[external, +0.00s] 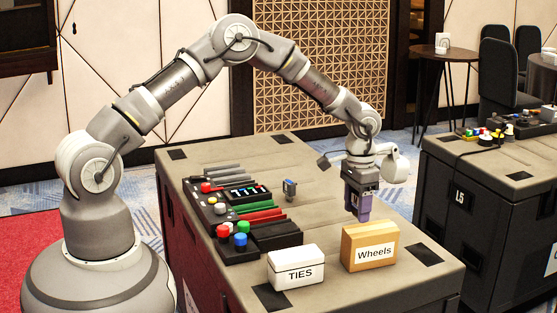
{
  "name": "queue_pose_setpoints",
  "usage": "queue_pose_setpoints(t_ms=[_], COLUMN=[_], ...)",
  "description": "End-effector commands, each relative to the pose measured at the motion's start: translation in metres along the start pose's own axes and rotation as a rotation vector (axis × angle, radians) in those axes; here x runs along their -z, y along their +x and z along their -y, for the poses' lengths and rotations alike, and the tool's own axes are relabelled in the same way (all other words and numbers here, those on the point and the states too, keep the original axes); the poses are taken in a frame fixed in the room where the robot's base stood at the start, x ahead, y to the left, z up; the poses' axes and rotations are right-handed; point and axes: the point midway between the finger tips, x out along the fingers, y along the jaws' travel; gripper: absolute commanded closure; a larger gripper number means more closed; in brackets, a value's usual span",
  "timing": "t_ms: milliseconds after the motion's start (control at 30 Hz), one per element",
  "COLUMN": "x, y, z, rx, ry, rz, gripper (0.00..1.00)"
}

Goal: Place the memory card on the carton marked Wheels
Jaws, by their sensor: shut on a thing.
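My gripper (362,203) points down above the table, just behind the carton marked Wheels. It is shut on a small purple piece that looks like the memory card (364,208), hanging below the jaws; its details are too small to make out. The carton marked Wheels (353,258) is a tan box with a white label, standing upright near the table's front edge. The held piece appears above and behind the carton's top in this view; I cannot tell the exact gap.
A black control panel with coloured buttons (240,227) and several coloured bars fill the left side. Right of the Wheels carton is free table.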

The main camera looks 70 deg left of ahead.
Motion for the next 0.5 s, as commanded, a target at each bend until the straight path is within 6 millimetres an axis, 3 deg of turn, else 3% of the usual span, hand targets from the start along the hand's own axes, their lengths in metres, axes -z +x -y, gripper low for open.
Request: queue_pose_setpoints(t_ms=[133,400,500], x=[0.013,0.013,0.014], y=[0.002,0.037,0.036], z=[0.001,0.001,0.001], rx=[0.001,0.000,0.001], ry=[0.000,0.001,0.000], rz=[0.000,0.001,0.000], gripper=[0.75,0.75,0.75])
